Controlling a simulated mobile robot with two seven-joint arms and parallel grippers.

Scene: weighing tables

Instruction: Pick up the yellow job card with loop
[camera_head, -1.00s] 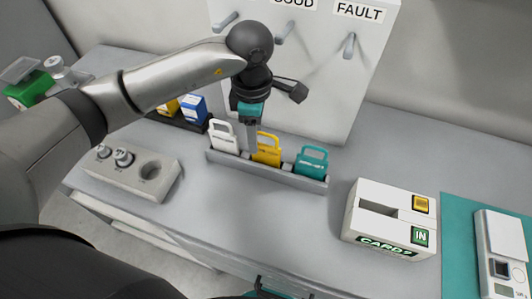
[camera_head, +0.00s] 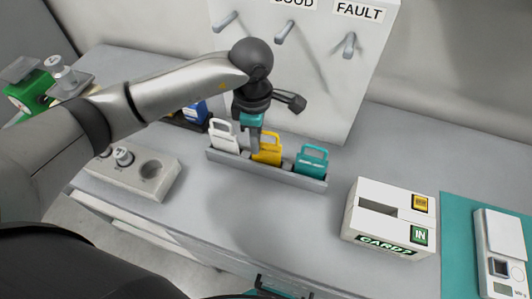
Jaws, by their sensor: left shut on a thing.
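The yellow job card with loop (camera_head: 268,152) stands upright in the middle of the grey card rack (camera_head: 245,170), between a white card (camera_head: 224,138) on its left and a teal card (camera_head: 312,162) on its right. My left gripper (camera_head: 255,146) reaches down from above and is shut on the yellow card at the left side of its loop. The card is still seated in the rack. The exact contact of the fingers is small and partly hidden. My right gripper does not show clearly.
A scale (camera_head: 500,250) sits on a teal mat (camera_head: 456,240) at the far right. A white hook board (camera_head: 320,85) rises behind the rack.

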